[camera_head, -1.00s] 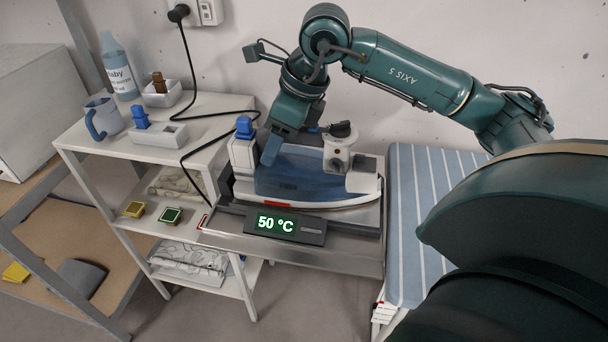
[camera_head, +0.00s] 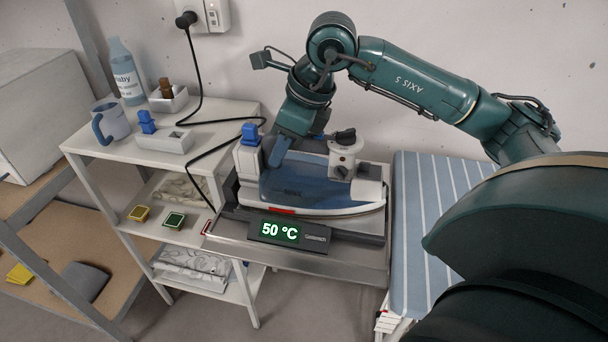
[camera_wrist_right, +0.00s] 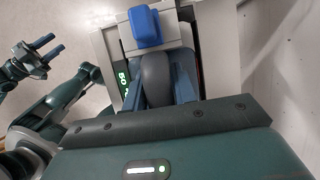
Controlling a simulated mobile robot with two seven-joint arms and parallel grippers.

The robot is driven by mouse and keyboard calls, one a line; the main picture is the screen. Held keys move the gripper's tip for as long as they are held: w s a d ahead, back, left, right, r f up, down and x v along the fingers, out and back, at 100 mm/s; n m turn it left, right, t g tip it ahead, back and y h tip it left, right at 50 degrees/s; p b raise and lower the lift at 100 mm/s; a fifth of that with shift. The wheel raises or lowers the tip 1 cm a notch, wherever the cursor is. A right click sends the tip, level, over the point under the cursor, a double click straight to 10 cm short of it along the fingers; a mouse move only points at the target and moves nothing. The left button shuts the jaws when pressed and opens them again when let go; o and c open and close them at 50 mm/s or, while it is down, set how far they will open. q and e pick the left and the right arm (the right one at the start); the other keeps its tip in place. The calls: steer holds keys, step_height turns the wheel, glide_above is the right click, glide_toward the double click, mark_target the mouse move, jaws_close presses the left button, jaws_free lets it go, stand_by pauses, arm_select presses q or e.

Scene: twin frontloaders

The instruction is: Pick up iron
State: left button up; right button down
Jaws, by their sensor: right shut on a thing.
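The iron (camera_head: 310,185), with a clear blue body, pale sole and white knob end, lies at its metal stand (camera_head: 340,260). A display on the stand's front (camera_head: 290,233) reads 50 °C. My right gripper (camera_head: 279,150) reaches down from above and is shut on the iron's handle. In the right wrist view, its blue fingers (camera_wrist_right: 165,85) are on either side of the dark handle (camera_wrist_right: 154,78). I cannot tell if the sole touches the stand. My left gripper (camera_wrist_right: 36,58) shows only in the right wrist view, empty, its fingers apart.
A white shelf (camera_head: 225,112) at left holds a mug (camera_head: 112,122), a bottle (camera_head: 124,75) and small boxes. A black cord (camera_head: 196,75) runs from the wall socket (camera_head: 216,14) toward the iron. A striped ironing board (camera_head: 425,200) stands at right. The wall is close behind.

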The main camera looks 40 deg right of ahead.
steer(key=shift+r, duration=0.15)
step_height(320, 180, up, 10)
steer(key=shift+f+p, duration=0.1)
steer(key=shift+p, duration=0.2)
stand_by(0.4)
